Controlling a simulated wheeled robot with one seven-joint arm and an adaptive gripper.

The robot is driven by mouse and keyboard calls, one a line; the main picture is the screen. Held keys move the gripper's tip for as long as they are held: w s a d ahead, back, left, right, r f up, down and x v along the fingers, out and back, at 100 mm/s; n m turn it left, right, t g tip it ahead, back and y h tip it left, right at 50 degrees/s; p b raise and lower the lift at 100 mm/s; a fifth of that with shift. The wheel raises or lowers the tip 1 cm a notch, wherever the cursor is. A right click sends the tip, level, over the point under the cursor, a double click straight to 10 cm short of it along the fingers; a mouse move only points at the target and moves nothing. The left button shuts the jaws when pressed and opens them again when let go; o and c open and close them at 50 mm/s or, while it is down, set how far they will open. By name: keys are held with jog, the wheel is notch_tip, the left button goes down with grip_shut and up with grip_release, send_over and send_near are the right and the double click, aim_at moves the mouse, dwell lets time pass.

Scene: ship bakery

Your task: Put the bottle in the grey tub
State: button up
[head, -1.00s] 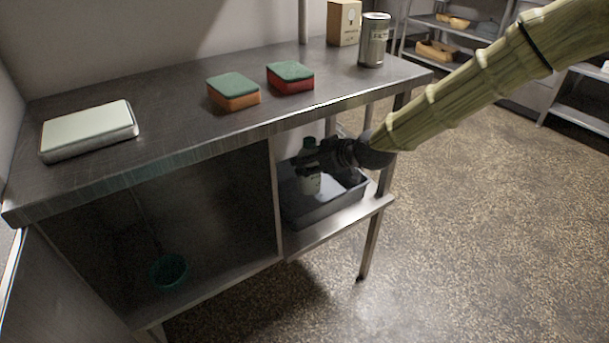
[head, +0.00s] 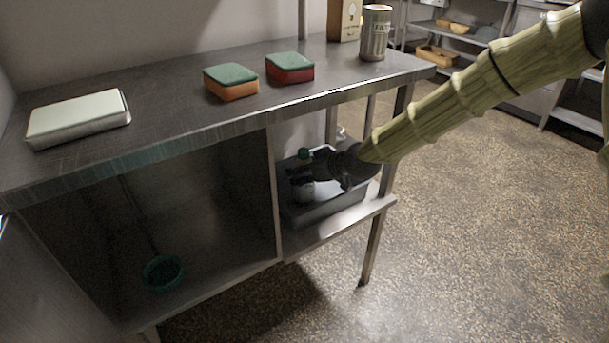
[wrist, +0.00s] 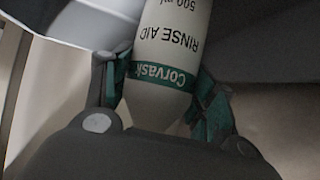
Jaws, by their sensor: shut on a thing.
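The bottle is white with a green band and "RINSE AID" lettering, and it fills the middle of the wrist view (wrist: 172,45). My gripper (head: 305,178) is shut on it, with a teal-padded finger on each side in the wrist view. My gripper hides part of the bottle and the tub's inside. I cannot tell whether the bottle touches the tub's floor.
The steel worktop (head: 170,105) overhangs the shelf, close above my gripper. On it are a pale scale-like slab (head: 78,117), two sponges (head: 231,82) (head: 290,68), a can (head: 375,33) and a box (head: 344,20).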

jog(key=shift+r, duration=0.1)
dwell(0.3)
jog(key=o, duration=1.5)
jog(key=shift+f, duration=0.2)
jog(key=shift+r, duration=0.1)
jog(key=shift+p+v, duration=1.75)
jog(key=shift+v, duration=4.25)
